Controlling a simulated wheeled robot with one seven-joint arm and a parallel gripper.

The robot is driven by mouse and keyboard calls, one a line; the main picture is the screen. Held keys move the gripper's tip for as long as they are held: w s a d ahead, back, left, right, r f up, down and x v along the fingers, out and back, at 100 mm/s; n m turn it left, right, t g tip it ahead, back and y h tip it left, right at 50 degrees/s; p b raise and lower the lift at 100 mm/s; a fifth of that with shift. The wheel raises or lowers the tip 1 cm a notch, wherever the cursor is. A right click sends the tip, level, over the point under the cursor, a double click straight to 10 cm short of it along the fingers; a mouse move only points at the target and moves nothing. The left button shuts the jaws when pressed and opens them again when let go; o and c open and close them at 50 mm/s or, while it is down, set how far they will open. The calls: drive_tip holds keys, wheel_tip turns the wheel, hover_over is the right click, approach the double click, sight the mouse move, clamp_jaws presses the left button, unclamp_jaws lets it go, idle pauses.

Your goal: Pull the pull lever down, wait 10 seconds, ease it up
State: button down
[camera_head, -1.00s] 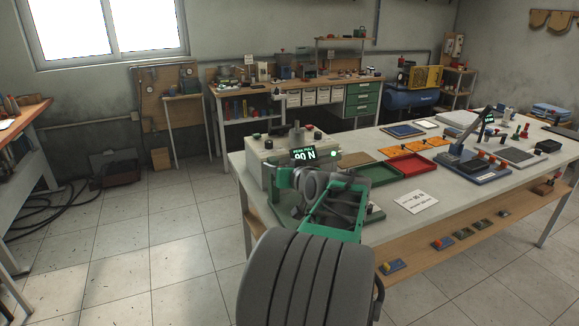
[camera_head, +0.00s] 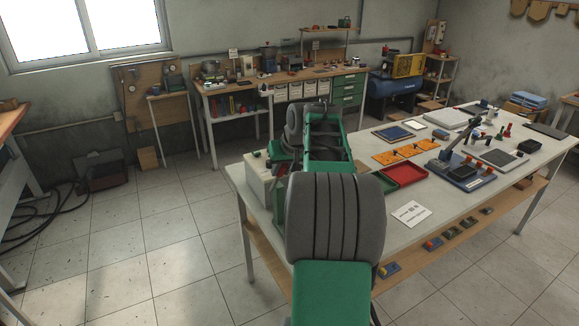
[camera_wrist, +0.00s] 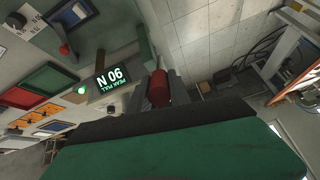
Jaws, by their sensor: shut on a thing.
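In the wrist view the red grip of the pull lever (camera_wrist: 158,90) sits between the fingers of my gripper (camera_wrist: 157,76), which is shut on it. A green light (camera_wrist: 82,90) glows next to the display. In the head view the pale box of the lever device (camera_head: 258,180) stands at the near left end of the table. My green and grey arm hides the lever, the display and my gripper there. How far down the lever is cannot be told.
The table (camera_head: 440,215) holds a red tray (camera_head: 404,174), a white printed card (camera_head: 411,214), orange plates (camera_head: 405,152) and a blue-based lever fixture (camera_head: 460,174) to the right. A bench (camera_head: 300,75) stands behind. The floor at the left is mostly clear.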

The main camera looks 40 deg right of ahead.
drive_tip(key=shift+w+d+r, duration=0.1)
idle(0.3)
drive_tip(key=c, duration=1.2)
unclamp_jaws()
drive_tip(key=b+v, duration=0.1)
drive_tip(key=v, duration=0.6)
drive_tip(key=shift+r, duration=0.3)
